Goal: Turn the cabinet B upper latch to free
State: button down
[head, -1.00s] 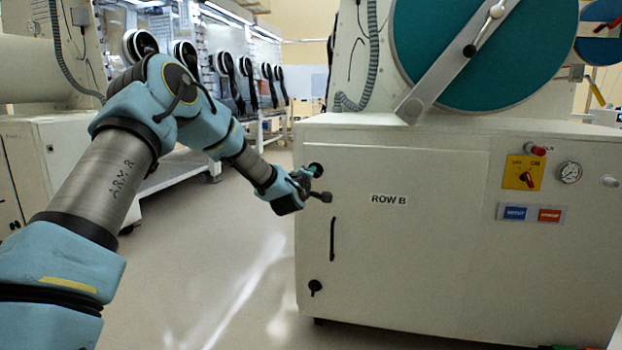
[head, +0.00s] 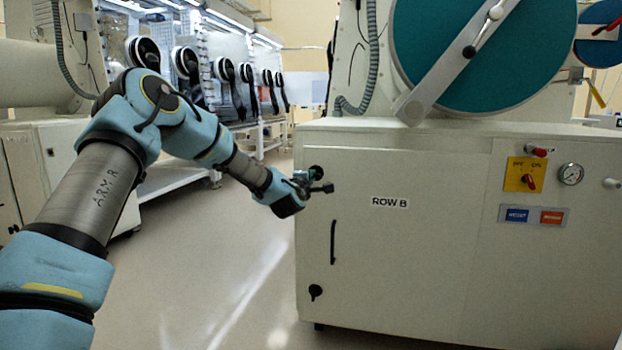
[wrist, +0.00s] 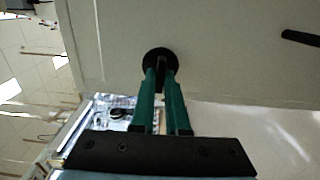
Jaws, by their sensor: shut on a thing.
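The upper latch (head: 316,171) is a black round piece near the top left corner of the ROW B cabinet door (head: 420,250). In the wrist view, the latch (wrist: 160,55) has a dark round base and a narrow grip standing out from the door. My gripper (wrist: 161,75) has two green fingers shut on that grip, one on each side. In the head view, my gripper (head: 305,183) is at the door's left edge and partly covers the latch, so its exact angle is hard to tell there.
Below are a black vertical door handle (head: 333,242) and a black lower latch (head: 316,292). The handle also shows in the wrist view (wrist: 301,38). A teal round port cover (head: 490,60) is above the cabinet. Open floor (head: 220,270) lies to the left.

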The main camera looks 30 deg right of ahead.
jog(key=c, duration=0.9)
grip_release()
jog(key=p+v, duration=0.1)
jog(key=v, duration=1)
jog(key=shift+p, duration=0.3)
jog(key=shift+w+f, duration=0.1)
